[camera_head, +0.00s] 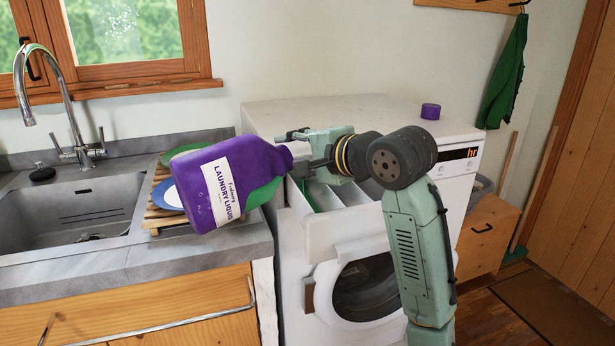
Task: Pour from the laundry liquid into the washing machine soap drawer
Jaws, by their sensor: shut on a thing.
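The laundry liquid (190,195) is a big purple bottle with a white label. It is tilted onto its side in the air, its neck pointing right toward the washing machine (310,245). My gripper (298,152) is shut on the bottle near its neck and handle; the exact contact is partly hidden. The soap drawer (345,195) is pulled out at the machine's top front, below my gripper, and shows white compartments. My arm covers part of it. No liquid stream is visible. The purple cap (430,111) sits on top of the machine.
A dish rack (155,212) with plates stands behind the bottle on the grey counter (120,262), beside the sink (70,215). A wooden cabinet (487,235) with a grey basket stands right of the machine. A green cloth (503,75) hangs on the wall. The machine's top is mostly clear.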

